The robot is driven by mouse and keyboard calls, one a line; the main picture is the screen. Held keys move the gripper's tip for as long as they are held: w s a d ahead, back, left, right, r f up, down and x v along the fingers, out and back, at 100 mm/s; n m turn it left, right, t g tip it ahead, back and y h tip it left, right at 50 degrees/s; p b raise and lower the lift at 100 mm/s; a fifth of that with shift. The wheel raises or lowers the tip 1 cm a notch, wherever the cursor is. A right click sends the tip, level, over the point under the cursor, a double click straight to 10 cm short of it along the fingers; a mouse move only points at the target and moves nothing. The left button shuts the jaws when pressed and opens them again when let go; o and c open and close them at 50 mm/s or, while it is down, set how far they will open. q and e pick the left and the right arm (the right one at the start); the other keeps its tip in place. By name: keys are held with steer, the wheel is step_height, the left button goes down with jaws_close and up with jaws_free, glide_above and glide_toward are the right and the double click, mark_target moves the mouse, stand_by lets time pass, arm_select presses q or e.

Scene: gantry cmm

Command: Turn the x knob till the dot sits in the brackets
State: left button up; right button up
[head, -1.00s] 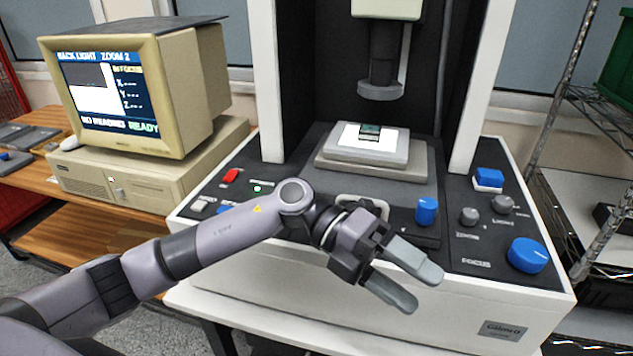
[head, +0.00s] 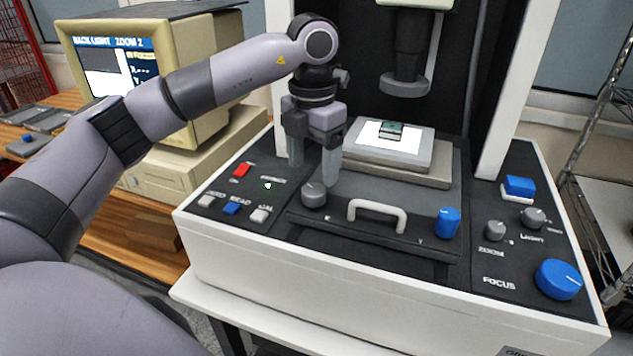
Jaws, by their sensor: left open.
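The x knob (head: 314,194) is a grey round knob on the front of the dark stage, left of the white handle; a small letter below it is too blurred to read surely. My left gripper (head: 313,173) points down, open, with its two fingers just above and behind the knob; I cannot tell if they touch it. The monitor (head: 111,38) at the left reads BACK LIGHT ZOOM 2. My arm covers the lower right of its screen, and I make out no dot or brackets. My right gripper is out of view.
A white handle (head: 377,213) and a blue knob (head: 447,222) are right of the x knob. Buttons, including a red switch (head: 241,170), are at the left. A lit plate (head: 396,142) with a small part lies under the lens column (head: 405,82). A big blue focus knob (head: 559,279) is at right.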

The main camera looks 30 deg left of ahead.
mark_target(314, 189)
arm_select(q)
steer(key=shift+f, duration=2.6)
steer(key=c, duration=1.1)
steer(key=shift+o, duration=0.2)
steer(key=shift+d, duration=0.1)
steer(key=shift+m, duration=0.3)
steer(key=m, duration=0.4)
steer(key=shift+m+b, duration=0.3)
steer(key=shift+b, duration=0.05)
steer(key=m, duration=0.5)
steer(key=shift+m+b, duration=0.35)
steer(key=shift+m, duration=0.05)
